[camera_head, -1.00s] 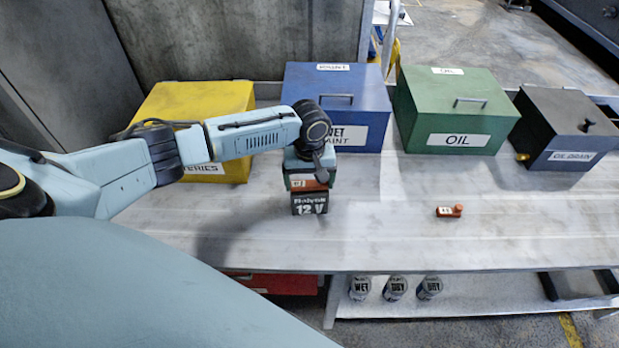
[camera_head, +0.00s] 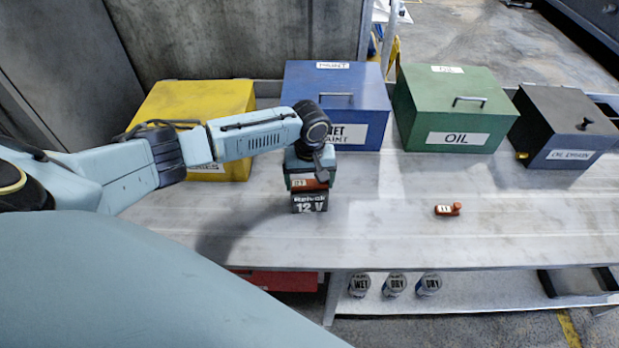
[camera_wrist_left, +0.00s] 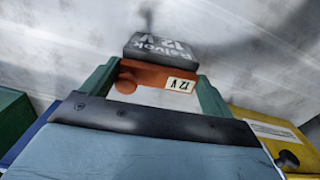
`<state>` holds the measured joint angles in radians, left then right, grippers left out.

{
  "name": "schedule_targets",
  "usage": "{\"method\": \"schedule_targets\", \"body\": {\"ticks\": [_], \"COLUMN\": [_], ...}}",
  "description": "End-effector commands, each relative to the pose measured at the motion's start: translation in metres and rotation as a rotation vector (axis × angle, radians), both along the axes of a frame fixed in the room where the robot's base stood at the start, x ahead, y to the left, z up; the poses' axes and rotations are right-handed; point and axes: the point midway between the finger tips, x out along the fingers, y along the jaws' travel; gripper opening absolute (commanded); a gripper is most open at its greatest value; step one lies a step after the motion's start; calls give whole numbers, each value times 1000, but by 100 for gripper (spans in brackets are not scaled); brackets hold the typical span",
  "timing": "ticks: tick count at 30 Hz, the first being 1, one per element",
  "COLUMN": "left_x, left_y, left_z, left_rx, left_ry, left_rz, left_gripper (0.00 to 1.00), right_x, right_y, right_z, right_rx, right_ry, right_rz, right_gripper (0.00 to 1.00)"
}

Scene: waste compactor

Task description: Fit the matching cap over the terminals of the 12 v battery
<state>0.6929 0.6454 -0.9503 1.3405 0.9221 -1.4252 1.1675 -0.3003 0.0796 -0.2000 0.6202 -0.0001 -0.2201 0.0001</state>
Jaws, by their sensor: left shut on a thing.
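The black battery (camera_head: 309,204), marked 12 V, stands on the bench; it also shows in the left wrist view (camera_wrist_left: 160,48). An orange-red cap (camera_head: 316,184) with a white label is directly over its top. In the left wrist view the cap (camera_wrist_left: 150,75) reads 12 V and sits between green fingers. My left gripper (camera_head: 309,178) points down over the battery and is shut on this cap. The cap looks touching or very close to the battery top; whether it is fully seated I cannot tell. The terminals are hidden. My right gripper is not in view.
Another small orange-red cap (camera_head: 447,210) lies on the bench at right. Yellow (camera_head: 200,100), blue (camera_head: 340,85), green (camera_head: 450,100) and dark (camera_head: 560,115) boxes line the back. Several cans (camera_head: 395,286) stand on the lower shelf. The bench front is clear.

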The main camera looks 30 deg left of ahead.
Motion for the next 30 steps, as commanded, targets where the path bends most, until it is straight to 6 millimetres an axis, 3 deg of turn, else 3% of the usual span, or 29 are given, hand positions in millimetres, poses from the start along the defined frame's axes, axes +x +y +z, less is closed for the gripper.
{"method": "schedule_targets", "body": {"ticks": [8, 9, 12, 23, 30], "left_x": [0, 0, 0, 0, 0], "left_y": [0, 0, 0, 0, 0], "left_z": [0, 0, 0, 0, 9], "left_rx": [0, 0, 0, 1, 1], "left_ry": [0, 0, 0, 1, 1], "left_rz": [0, 0, 0, 0, 0], "left_gripper": [65, 88, 100, 100, 100], "right_x": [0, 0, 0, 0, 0], "right_y": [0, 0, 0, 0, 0], "right_z": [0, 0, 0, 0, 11], "right_rx": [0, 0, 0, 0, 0], "right_ry": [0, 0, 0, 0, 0], "right_rz": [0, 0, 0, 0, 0], "right_gripper": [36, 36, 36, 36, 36]}}
